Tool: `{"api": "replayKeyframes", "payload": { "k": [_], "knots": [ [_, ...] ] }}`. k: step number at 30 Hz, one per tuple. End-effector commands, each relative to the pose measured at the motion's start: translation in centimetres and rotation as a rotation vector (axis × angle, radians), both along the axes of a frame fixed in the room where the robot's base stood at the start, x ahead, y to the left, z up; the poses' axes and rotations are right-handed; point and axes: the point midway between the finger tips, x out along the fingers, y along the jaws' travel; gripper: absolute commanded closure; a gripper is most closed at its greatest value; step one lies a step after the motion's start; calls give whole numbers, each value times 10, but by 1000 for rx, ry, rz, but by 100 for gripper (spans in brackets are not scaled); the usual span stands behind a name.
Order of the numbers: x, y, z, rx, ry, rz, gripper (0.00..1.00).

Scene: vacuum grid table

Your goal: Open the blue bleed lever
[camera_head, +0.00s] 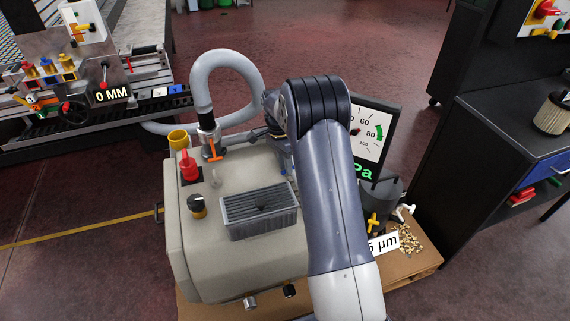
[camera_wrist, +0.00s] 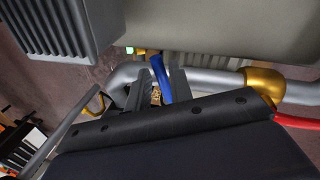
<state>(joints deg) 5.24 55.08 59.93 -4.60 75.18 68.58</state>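The blue bleed lever (camera_wrist: 162,80) shows in the wrist view as a short blue bar in front of a grey pipe. My gripper (camera_wrist: 158,86) is open, with one dark finger on each side of the lever. A gap shows between the lever and the fingers, more clearly on the left side. Whether the lever's far end touches anything is hidden. In the head view my arm reaches over the beige pump housing (camera_head: 185,245) and hides the gripper's fingertips and most of the lever's surroundings.
A grey pipe (camera_wrist: 215,80) with a brass fitting (camera_wrist: 264,84) runs behind the fingers, and a red handle (camera_wrist: 298,122) is to the right. On the housing stand an orange lever (camera_head: 212,151), a red knob (camera_head: 189,168) and a ribbed grey box (camera_head: 260,212). A gauge screen (camera_head: 372,135) is behind my arm.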

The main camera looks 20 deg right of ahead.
Motion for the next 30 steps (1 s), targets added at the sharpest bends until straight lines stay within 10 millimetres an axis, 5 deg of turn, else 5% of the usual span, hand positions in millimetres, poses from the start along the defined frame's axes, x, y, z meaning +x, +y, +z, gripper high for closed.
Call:
{"api": "replayKeyframes", "payload": {
  "k": [5, 14, 30],
  "knots": [
    [-1, 0, -1, 1, 3, 1, 66],
    [1, 1, 5, 1, 3, 1, 66],
    [18, 6, 96, 1, 0, 1, 66]
  ]
}}
